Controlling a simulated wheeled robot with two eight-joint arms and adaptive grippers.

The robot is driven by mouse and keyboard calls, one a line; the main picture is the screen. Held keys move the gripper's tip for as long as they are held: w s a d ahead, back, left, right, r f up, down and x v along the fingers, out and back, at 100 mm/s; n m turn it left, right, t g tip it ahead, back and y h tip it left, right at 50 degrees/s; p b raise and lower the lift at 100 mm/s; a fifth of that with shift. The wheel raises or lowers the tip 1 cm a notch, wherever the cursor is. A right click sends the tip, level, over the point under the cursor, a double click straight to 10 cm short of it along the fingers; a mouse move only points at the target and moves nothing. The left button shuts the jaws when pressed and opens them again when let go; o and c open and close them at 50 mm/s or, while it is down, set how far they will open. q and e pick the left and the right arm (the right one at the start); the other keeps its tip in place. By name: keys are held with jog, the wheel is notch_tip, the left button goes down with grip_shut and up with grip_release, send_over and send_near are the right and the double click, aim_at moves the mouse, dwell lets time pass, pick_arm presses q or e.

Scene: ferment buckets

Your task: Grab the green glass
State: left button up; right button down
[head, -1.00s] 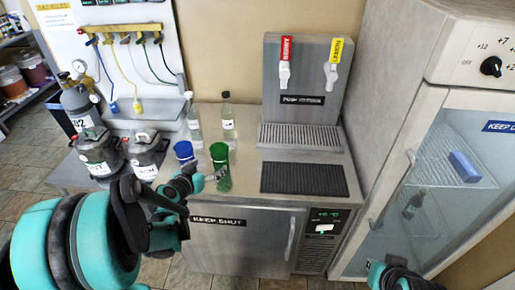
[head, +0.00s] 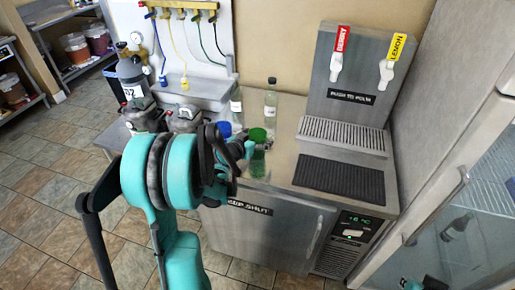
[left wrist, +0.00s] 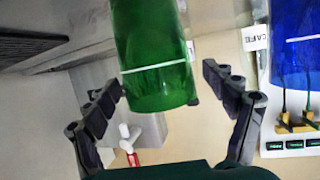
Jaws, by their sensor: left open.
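The fingers look apart from the glass. A blue glass (head: 225,129) stands just to the left; it also shows in the left wrist view (left wrist: 295,45). A small dark and teal part of my right arm shows at the bottom right edge of the head view.
Two clear bottles (head: 270,98) stand behind the glasses. A dispenser (head: 350,85) with two taps and a black mat (head: 338,180) lie to the right. Lidded canisters (head: 143,117) stand at the left. A glass-door fridge (head: 465,225) is at far right.

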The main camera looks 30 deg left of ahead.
pick_arm(q)
jog(key=shift+s+r, duration=0.1)
jog(key=c, duration=1.9)
jog(key=shift+o, duration=0.2)
